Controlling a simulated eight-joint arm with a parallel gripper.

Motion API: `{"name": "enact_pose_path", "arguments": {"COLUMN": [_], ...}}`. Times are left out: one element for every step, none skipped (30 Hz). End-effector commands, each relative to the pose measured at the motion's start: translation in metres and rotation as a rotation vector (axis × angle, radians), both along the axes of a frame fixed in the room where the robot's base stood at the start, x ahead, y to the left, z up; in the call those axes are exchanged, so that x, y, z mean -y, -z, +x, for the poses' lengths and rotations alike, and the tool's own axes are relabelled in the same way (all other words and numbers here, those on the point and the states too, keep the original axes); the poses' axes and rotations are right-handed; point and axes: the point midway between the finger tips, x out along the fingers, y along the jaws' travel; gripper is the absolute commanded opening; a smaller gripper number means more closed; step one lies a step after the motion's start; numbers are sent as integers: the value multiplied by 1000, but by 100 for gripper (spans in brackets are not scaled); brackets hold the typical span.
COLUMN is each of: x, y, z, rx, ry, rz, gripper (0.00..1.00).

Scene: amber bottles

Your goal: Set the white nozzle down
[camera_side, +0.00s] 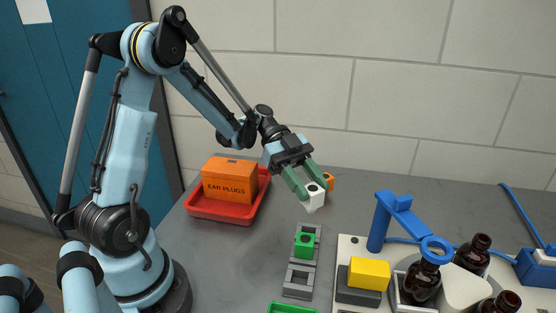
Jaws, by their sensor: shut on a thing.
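My gripper (309,189) has green fingers and is shut on the white nozzle (314,197). The nozzle hangs between the fingertips, and it appears to be above the grey table (237,257), behind the grey holder. A small orange thing (328,180) shows just behind the nozzle, partly hidden by it and the gripper. The grey holder (299,283) has square places in a row; a green block (304,244) sits in the far part, and the near square looks empty.
A red tray (222,211) holds an orange ear plugs box (229,182) at the back left. At the right, a white board (348,246) carries a blue stand (378,222), a yellow block (369,272) and several amber bottles (472,256). A green tray edge (292,309) shows at the front.

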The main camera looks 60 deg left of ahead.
Motion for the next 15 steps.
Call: {"name": "enact_pose_path", "arguments": {"x": [-1, -1, -1, -1, -1, -1, -1, -1, -1, -1, -1, -1, -1, -1, -1], "y": [1, 2, 4, 6, 8, 12, 14, 18, 22, 25, 28, 33, 36, 39, 43], "z": [0, -1, 0, 0, 0, 0, 0, 0, -1, -1, -1, 0, 0, 0, -1], "rx": [0, 0, 1, 1, 0, 0, 0, 0, 0, 0, 0, 0, 0, 0, 0], "ry": [8, 10, 11, 11, 11, 10, 10, 10, 10, 10, 9, 9, 9, 9, 9], "rz": [0, 0, 0, 0, 0, 0, 0, 0, 0, 0, 0, 0, 1, 1, 1], "gripper": [12, 12, 12, 12, 12, 12, 12, 12, 12, 12, 12, 12, 12, 12, 12]}}
